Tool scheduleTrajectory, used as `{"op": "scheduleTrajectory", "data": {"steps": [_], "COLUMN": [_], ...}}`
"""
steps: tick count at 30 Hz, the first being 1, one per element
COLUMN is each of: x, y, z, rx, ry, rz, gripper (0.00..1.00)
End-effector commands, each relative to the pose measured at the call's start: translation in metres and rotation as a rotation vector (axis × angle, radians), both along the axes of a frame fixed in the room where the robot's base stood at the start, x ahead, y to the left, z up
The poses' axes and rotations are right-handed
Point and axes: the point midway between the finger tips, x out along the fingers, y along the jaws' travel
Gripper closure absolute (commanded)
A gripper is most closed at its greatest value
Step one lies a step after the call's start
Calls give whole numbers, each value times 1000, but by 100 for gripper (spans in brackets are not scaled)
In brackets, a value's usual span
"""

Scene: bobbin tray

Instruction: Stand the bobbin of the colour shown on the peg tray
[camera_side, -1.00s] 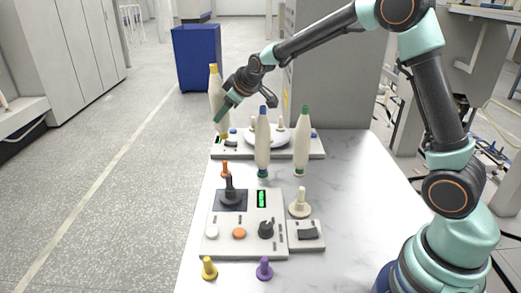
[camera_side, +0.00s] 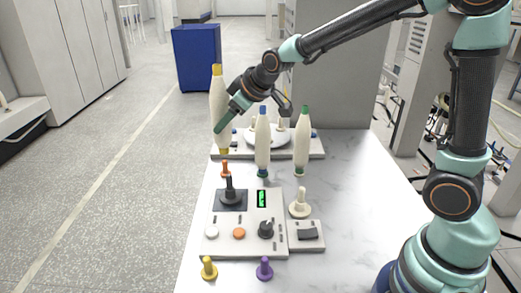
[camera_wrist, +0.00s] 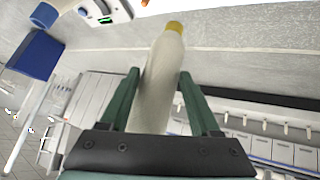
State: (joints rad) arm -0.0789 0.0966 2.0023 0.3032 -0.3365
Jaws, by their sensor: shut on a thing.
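My gripper (camera_side: 222,126) is shut on a cream bobbin (camera_side: 218,98) with yellow ends and holds it nearly upright, leaning slightly, at the left edge of the table. The wrist view shows the same bobbin (camera_wrist: 158,85) between the two fingers. A blue-topped bobbin (camera_side: 262,140) and a green-topped bobbin (camera_side: 302,140) stand upright to the right. A small display (camera_side: 261,199) on the front panel glows green.
A pale control panel (camera_side: 216,222) with joystick (camera_side: 231,192), buttons and knob fills the front left. Yellow (camera_side: 209,268) and purple (camera_side: 264,268) pegs stand in front, a cream peg (camera_side: 299,205) to the right.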

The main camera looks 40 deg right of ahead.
Motion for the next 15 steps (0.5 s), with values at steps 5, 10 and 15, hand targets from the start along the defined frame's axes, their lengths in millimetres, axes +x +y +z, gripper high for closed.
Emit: {"op": "scheduleTrajectory", "data": {"steps": [5, 10, 15], "x": [-24, -31, -31], "y": [11, 14, 13], "z": [-13, -20, -29], "rx": [21, 27, 27], "ry": [7, 10, 12], "rz": [3, 3, 2], "gripper": [100, 100, 100]}}
